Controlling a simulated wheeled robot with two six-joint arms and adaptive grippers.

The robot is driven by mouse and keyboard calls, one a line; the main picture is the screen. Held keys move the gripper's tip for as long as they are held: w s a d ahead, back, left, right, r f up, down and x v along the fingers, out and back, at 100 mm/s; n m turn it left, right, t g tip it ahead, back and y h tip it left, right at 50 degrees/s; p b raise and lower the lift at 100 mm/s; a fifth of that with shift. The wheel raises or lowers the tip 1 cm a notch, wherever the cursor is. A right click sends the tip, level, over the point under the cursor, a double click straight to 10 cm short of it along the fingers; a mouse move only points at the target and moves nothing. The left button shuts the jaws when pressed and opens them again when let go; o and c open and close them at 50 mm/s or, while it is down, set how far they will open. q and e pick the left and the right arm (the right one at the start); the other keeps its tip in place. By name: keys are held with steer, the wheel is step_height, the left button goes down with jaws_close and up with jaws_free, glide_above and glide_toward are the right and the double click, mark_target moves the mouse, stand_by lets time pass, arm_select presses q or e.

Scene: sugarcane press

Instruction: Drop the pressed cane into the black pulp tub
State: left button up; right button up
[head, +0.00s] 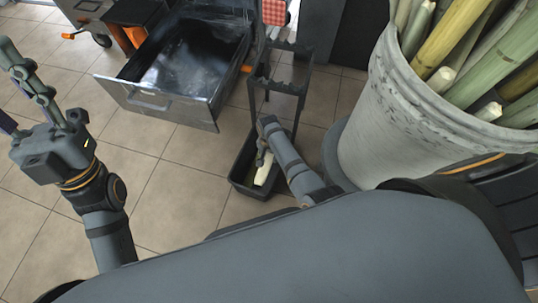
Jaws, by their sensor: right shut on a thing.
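The black pulp tub (240,184) stands on the tiled floor near the middle of the head view. My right gripper (263,156) is over the tub, pointing down, shut on a pale piece of pressed cane (264,170). The cane lies within the tub's outline; I cannot tell whether it touches the tub's bottom. My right forearm covers part of the tub's right side. My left gripper (22,98) is raised at the far left, its fingers spread and empty, well away from the tub.
A metal drawer (160,103) juts out at the upper left. A dark stand (282,84) with a red checked cloth (273,12) is just behind the tub. A big grey bucket (405,120) of cane stalks (445,45) stands at the right. The floor left of the tub is clear.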

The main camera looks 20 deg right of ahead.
steer(key=o, duration=1.3)
steer(key=d+r+n+p, duration=0.1)
steer(key=r+p, duration=0.8)
steer(key=r, duration=0.2)
steer(key=d+r+n+p, duration=0.1)
steer(key=r+p, duration=0.8)
steer(key=r, duration=0.2)
steer(key=d+r+n+p, duration=0.1)
steer(key=r+n+p, duration=0.1)
steer(key=r+p, duration=0.7)
steer(key=shift+w+r+p, duration=0.15)
steer(key=shift+r, duration=0.45)
steer(key=shift+w+r+p, duration=0.15)
steer(key=shift+r, duration=0.4)
